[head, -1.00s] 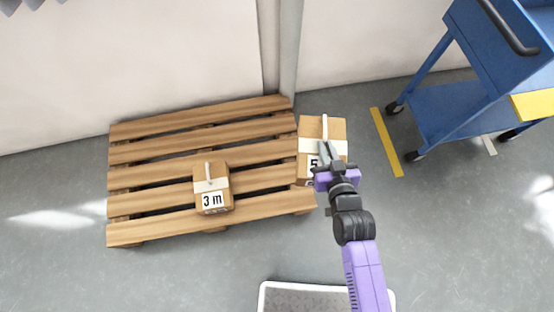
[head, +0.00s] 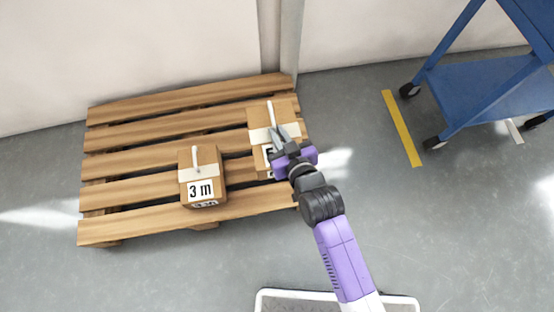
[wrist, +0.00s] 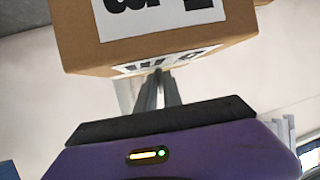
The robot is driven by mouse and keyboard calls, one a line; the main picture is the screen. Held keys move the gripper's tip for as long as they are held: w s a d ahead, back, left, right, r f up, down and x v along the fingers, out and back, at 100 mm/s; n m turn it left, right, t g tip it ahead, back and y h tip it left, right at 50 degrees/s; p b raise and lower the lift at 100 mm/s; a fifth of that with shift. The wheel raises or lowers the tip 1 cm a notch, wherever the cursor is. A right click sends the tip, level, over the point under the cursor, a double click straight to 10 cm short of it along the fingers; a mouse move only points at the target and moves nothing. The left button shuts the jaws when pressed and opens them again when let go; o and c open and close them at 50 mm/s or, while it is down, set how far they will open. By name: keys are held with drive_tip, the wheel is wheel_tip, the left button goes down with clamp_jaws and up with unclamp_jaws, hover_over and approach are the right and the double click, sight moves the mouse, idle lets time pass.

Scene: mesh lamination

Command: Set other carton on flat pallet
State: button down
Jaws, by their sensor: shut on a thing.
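My gripper (head: 283,137) is shut on the white handle of a brown carton with a white band and label (head: 262,117); the label is mostly hidden behind the gripper. In the head view this carton appears over the right end of the wooden flat pallet (head: 110,230); I cannot tell whether it touches the slats. In the wrist view the held carton (wrist: 245,22) fills the top, with its label partly cut off. Another carton marked "3 m" (head: 200,172) stands on the pallet near its middle front, to the left of the held one.
A blue cart (head: 470,85) stands at the right, with a yellow floor strip (head: 402,128) beside it. A wall runs behind the pallet. A white-rimmed grey platform (head: 335,298) shows at the bottom edge. The left part of the pallet is bare.

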wheel_tip(320, 180, down, 18)
drive_tip(key=b, duration=0.9)
drive_tip(key=shift+f+b, duration=0.2)
drive_tip(key=shift+b, duration=0.1)
drive_tip(key=c, duration=1.5)
unclamp_jaws()
drive_tip(key=shift+r, duration=0.1)
drive_tip(key=p+v, duration=0.5)
drive_tip(key=v, duration=0.7)
